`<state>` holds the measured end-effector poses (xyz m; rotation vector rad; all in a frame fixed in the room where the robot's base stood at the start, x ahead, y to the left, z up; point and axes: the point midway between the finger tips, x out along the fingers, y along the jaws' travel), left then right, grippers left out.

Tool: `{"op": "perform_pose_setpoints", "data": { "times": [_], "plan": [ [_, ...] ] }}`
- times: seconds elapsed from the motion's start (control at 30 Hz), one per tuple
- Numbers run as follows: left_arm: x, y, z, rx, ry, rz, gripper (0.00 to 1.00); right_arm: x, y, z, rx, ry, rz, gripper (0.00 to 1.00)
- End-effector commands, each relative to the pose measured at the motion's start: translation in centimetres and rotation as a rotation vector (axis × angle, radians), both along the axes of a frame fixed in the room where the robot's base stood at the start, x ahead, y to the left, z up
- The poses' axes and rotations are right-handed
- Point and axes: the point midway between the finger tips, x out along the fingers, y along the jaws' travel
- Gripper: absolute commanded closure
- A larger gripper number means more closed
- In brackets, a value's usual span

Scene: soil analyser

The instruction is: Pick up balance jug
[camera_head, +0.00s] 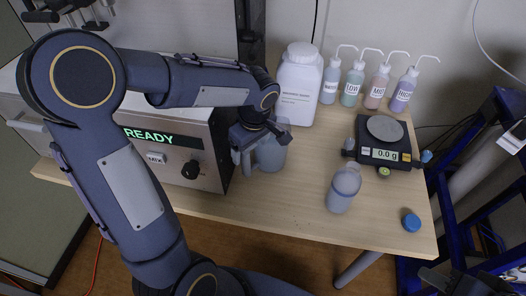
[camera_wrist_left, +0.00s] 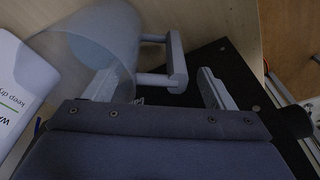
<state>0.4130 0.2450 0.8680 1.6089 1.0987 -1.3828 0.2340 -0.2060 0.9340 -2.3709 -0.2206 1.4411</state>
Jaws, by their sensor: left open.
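The translucent grey-blue jug (camera_head: 271,154) stands on the table beside the analyser, its handle (camera_head: 240,160) toward the left. In the left wrist view the jug (camera_wrist_left: 108,42) is at the upper left, with its handle (camera_wrist_left: 178,62) reaching between the spread fingers. My left gripper (camera_head: 257,132) is open at the jug and partly hides it; contact cannot be told. What seems to be my right gripper (camera_head: 462,282) shows at the bottom right corner, cut off, its jaws unclear.
The analyser (camera_head: 212,160) reads READY at left. A white container (camera_head: 299,88) and several wash bottles (camera_head: 352,84) stand behind. A balance (camera_head: 385,145) reading 0.0 g is at right. An uncapped bottle (camera_head: 343,188) and blue cap (camera_head: 411,222) are in front. The front middle is clear.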

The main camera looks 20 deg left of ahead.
Motion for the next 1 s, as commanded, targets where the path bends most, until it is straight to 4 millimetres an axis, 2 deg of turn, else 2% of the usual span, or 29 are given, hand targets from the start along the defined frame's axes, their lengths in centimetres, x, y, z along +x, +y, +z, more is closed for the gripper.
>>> {"op": "perform_pose_setpoints", "data": {
  "times": [0.1, 0.2, 0.47, 1.0],
  "plan": [
    [0.1, 0.2, -1.9, -0.001, 0.003, 0.0, 0.23, 0.0, 0.0, -0.1, 0.0, 0.0, 0.0, 0.64],
    [0.2, 0.3, -2.7, 0.0, 0.002, 0.0, 0.23, 0.0, 0.0, -0.1, 0.0, 0.0, 0.0, 0.64],
    [0.2, 0.3, -2.8, -0.001, 0.0, 0.0, 0.23, 0.0, 0.0, -0.1, 0.0, 0.0, 0.0, 0.64],
    [0.2, 0.3, -2.8, -0.001, 0.001, 0.0, 0.93, 0.0, 0.0, -0.1, 0.0, 0.0, 0.0, 0.64]
  ]
}}
